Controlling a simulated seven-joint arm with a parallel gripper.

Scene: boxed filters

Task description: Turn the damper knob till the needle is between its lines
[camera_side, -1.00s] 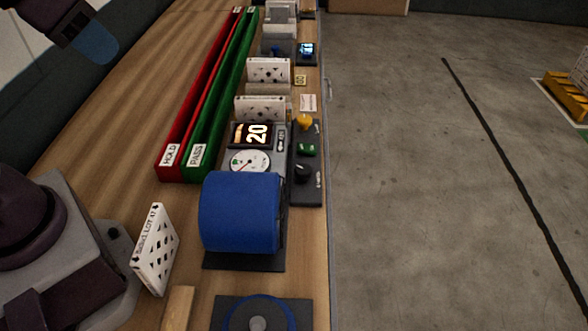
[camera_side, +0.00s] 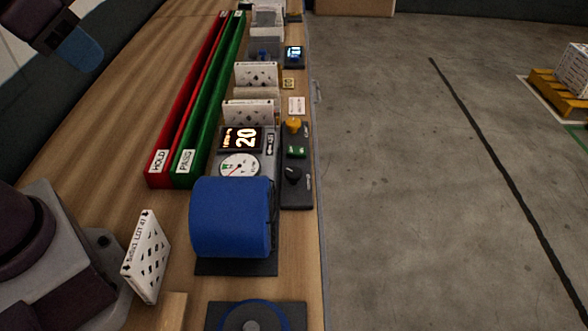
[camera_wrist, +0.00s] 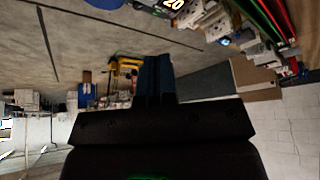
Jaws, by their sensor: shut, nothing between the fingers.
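The black damper knob (camera_side: 292,175) sits on the near part of a narrow black control panel (camera_side: 297,200) at the table's right edge. Its pointer is too small to read. Left of it, a round white dial (camera_side: 240,164) lies below a display (camera_side: 241,139) showing 20. The dial has a thin red needle and a green mark on its left; I cannot tell whether the needle is between the lines. My gripper (camera_side: 82,54), with blue fingers, is at the top left, far from the knob. In the wrist view, my gripper (camera_wrist: 156,62) is shut and empty.
The panel also has a green button (camera_side: 296,152) and a yellow knob (camera_side: 293,125). A blue drum (camera_side: 230,218) stands in front of the dial. Red HOLD (camera_side: 158,160) and green PASS (camera_side: 184,162) channels run along the left. A white box (camera_side: 147,257) stands near my base.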

